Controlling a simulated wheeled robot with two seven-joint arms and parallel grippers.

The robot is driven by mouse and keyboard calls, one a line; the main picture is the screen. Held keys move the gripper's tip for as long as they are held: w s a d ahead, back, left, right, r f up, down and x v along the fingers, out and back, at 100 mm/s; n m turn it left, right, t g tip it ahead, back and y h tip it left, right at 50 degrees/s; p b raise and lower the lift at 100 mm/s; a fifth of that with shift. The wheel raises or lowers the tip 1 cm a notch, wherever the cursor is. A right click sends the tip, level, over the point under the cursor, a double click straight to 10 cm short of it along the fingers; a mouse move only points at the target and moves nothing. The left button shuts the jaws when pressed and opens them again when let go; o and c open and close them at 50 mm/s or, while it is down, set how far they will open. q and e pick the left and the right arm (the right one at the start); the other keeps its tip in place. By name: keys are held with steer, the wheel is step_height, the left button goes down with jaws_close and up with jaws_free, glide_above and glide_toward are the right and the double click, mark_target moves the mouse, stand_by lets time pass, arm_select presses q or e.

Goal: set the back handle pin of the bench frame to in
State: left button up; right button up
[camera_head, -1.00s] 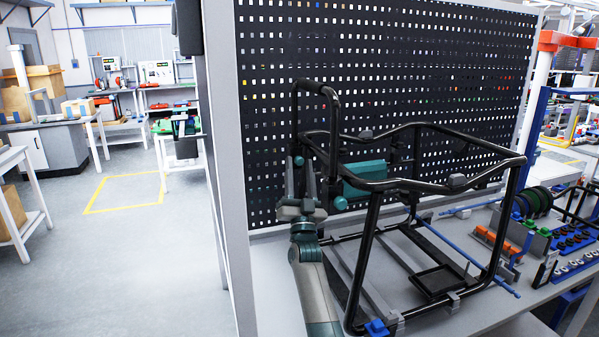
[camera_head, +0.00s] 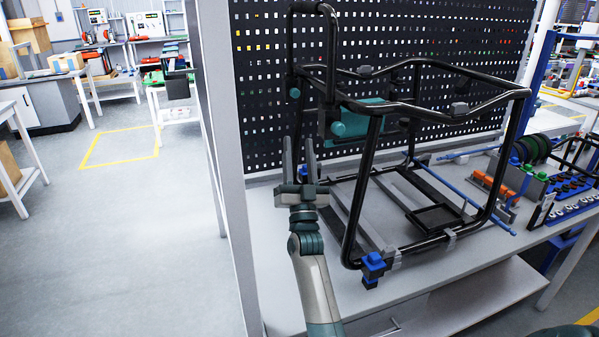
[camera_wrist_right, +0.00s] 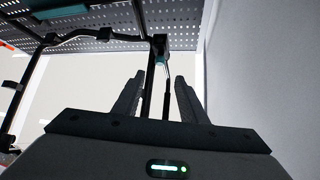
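The bench frame (camera_head: 440,236) is a black tubular frame standing on the workbench. Its bent handle (camera_head: 331,50) rises at the left end. Two teal knobs show near the handle: one at the handle's left leg (camera_head: 294,93), one lower and nearer (camera_head: 338,129). I cannot tell how far either pin is pushed in. My right gripper (camera_head: 298,148) is open and empty, fingers pointing up, below and apart from the left knob. In the right wrist view a teal knob (camera_wrist_right: 160,58) lies ahead between the open fingers (camera_wrist_right: 156,88). My left gripper is out of view.
A black perforated panel (camera_head: 262,125) stands behind the frame. A blue clamp (camera_head: 374,268) sits at the frame's near foot. A blue rod (camera_head: 470,208), orange blocks (camera_head: 490,184) and green-topped parts (camera_head: 540,178) lie to the right. A grey post (camera_head: 222,150) stands left of the gripper.

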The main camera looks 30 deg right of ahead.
steer(key=b+v, duration=0.1)
steer(key=v, duration=0.2)
steer(key=shift+s+a+f, duration=0.15)
steer(key=shift+s+f, duration=0.05)
steer(key=shift+f, duration=0.05)
steer(key=shift+f, duration=0.1)
stand_by(0.4)
